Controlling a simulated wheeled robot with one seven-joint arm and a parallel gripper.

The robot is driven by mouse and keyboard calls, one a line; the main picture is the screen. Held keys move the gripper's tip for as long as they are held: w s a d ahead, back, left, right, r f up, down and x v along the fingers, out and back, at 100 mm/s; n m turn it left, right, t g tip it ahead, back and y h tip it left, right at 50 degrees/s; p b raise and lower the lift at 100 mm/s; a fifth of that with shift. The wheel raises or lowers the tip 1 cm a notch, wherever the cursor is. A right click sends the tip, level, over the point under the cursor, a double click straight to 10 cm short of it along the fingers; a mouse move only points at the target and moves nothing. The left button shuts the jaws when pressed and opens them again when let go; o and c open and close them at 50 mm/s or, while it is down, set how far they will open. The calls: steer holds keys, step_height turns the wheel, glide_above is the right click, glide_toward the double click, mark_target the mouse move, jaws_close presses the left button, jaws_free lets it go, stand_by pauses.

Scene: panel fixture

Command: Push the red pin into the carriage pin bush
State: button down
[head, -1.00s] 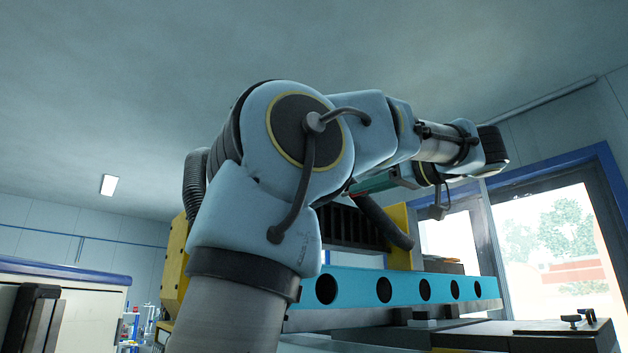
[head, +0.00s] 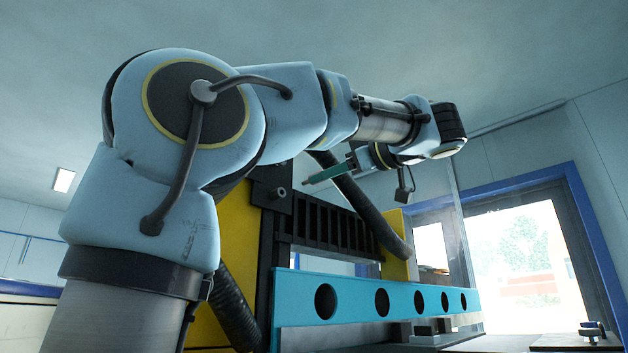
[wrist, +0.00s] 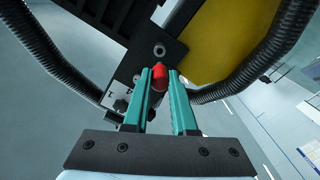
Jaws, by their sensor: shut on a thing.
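My gripper (wrist: 161,84) has two green fingers, shut on the red pin (wrist: 159,76) near their tips. The pin's rounded red end shows between the fingers; its far end cannot be made out. Just beyond it in the wrist view is a round grey bush with a dark hole (wrist: 159,50) on a black plate (wrist: 148,62). The pin appears apart from the bush, but the gap is hard to judge. In the head view my gripper (head: 310,180) points left toward the black block, where a round grey boss (head: 281,193) shows. The pin cannot be made out there.
A yellow panel (wrist: 232,38) lies beside the plate, with black corrugated hoses (wrist: 40,45) on both sides. In the head view a blue beam with round holes (head: 400,300) runs below my arm. A black slatted grille (head: 335,225) is behind it.

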stand_by(0.3)
steer(key=shift+x, duration=2.65)
steer(key=shift+x, duration=1.95)
steer(key=c, duration=0.6)
jaws_free()
steer(key=shift+c, duration=0.2)
steer(key=b, duration=0.3)
glide_toward(307, 183)
steer(key=shift+x, duration=1.7)
